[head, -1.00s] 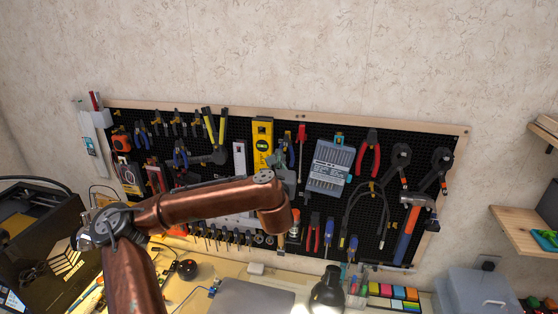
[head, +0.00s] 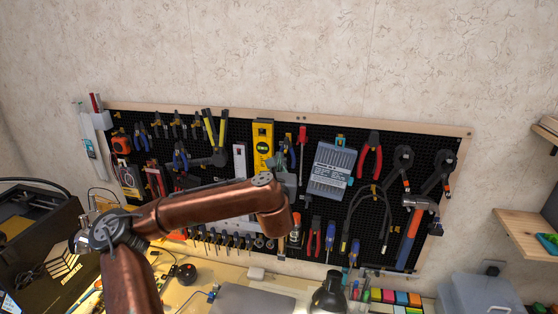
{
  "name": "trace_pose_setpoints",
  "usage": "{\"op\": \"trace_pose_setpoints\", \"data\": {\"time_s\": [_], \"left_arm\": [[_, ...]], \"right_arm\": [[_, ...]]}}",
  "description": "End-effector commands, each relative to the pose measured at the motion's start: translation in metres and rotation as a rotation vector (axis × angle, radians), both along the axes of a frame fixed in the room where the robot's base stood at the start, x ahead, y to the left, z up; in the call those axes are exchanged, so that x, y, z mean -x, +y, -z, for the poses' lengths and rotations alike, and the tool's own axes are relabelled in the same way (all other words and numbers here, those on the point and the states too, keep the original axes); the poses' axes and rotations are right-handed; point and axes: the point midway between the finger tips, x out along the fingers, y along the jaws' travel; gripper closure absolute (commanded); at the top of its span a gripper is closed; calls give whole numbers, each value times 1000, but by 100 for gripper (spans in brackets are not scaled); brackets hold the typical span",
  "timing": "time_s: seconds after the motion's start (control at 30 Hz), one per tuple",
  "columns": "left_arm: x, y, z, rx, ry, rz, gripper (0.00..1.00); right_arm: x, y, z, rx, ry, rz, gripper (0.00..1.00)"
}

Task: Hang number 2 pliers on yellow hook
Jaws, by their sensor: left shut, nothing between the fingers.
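My left gripper (head: 283,164) is small and partly hidden by my own copper-coloured arm, in front of the middle of the pegboard. It is shut, with nothing held. Pliers with blue handles (head: 290,154) show right beside it; I cannot tell whether they touch. Several small pliers (head: 177,125) hang in a row at the board's upper left, and blue-handled pliers (head: 181,157) hang below them. Red-handled pliers (head: 369,156) hang right of centre. No number is readable, so I cannot tell which is number 2. The yellow hook is not clearly identifiable.
The black pegboard (head: 392,139) is crowded with tools. A yellow level (head: 263,145), a red screwdriver (head: 302,137) and a grey bit case (head: 331,170) surround the gripper. A black lamp (head: 328,290) stands below. The wall above is clear.

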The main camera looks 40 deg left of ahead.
Motion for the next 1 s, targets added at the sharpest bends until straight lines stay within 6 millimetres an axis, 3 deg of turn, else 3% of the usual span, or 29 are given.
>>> {"op": "trace_pose_setpoints", "data": {"time_s": [0.27,0.63,1.0], "left_arm": [[0,0,0,0,0,0,81],[4,-4,0,0,0,1,81],[58,-50,1,0,0,4,81]], "right_arm": [[0,3,0,-3,-1,1,60],[0,1,0,-1,0,0,60],[0,1,0,-1,0,1,60]]}}
